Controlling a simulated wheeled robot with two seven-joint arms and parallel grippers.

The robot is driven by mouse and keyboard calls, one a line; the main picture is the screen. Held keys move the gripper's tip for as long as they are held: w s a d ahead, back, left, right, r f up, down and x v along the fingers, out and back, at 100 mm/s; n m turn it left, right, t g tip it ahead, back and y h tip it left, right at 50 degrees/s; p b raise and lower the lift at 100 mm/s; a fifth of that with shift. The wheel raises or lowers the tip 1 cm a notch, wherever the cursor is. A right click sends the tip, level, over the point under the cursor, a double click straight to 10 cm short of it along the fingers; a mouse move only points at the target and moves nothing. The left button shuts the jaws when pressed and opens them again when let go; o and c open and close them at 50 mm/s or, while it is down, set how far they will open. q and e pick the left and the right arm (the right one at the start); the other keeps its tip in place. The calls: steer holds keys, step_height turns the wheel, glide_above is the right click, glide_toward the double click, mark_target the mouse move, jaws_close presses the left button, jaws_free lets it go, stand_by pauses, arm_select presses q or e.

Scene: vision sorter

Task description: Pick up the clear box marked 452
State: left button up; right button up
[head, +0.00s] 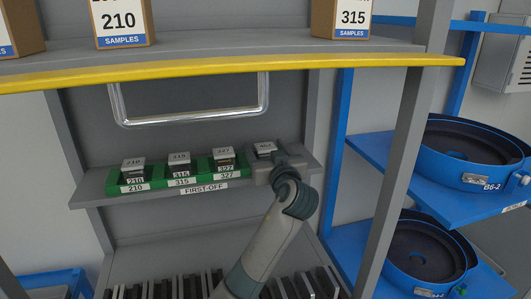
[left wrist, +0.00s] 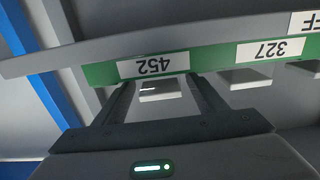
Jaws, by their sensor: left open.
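The clear box marked 452 (head: 264,147) stands at the right end of the shelf row in the head view. The green rail with the upside-down 452 label (left wrist: 152,66) lies just past the fingertips. I cannot tell whether the fingers touch the box. My right gripper is not in view.
Boxes marked 210 (head: 134,164), 315 (head: 180,160) and 327 (head: 223,155) stand left of it in the green holder. A metal loop handle (head: 190,118) and a yellow-edged shelf (head: 230,68) are above. Blue bowl feeders (head: 470,155) stand at the right.

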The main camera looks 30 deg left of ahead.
mark_target(265, 146)
arm_select(q)
steer(key=c, duration=1.1)
steer(key=shift+c, duration=0.2)
steer(key=shift+r, duration=0.15)
steer(key=shift+r+b, duration=0.3)
steer(key=shift+r, duration=0.2)
step_height(265, 146, up, 9)
steer(key=b, duration=0.3)
steer(key=shift+f, duration=0.2)
steer(key=shift+r, duration=0.1)
